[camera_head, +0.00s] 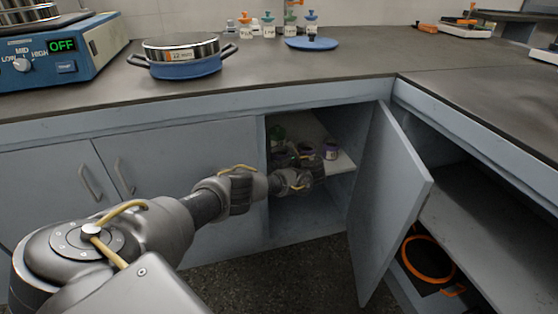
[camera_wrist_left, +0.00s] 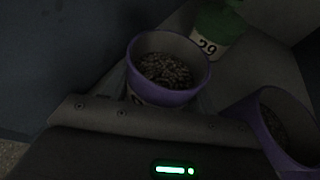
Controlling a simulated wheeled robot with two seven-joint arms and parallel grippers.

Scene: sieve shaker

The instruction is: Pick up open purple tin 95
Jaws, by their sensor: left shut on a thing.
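My left gripper (camera_head: 312,168) reaches into the open cabinet at shelf height. It is shut on an open purple tin (camera_wrist_left: 168,96), which stands just past the gripper body in the wrist view. The tin has a purple rim and is filled with dark grains. Its label is mostly hidden by the gripper, so I cannot read its number. A second open purple tin (camera_wrist_left: 285,135) is at the right of the wrist view; a purple tin (camera_head: 330,151) also shows right of the gripper in the head view. My right gripper is not in view.
A green container labelled 29 (camera_wrist_left: 217,27) stands behind the held tin. The cabinet door (camera_head: 391,190) stands open at the right of the opening. The shelf (camera_head: 345,162) and cabinet walls enclose the gripper. A blue-and-steel pan (camera_head: 185,68) sits on the counter above.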

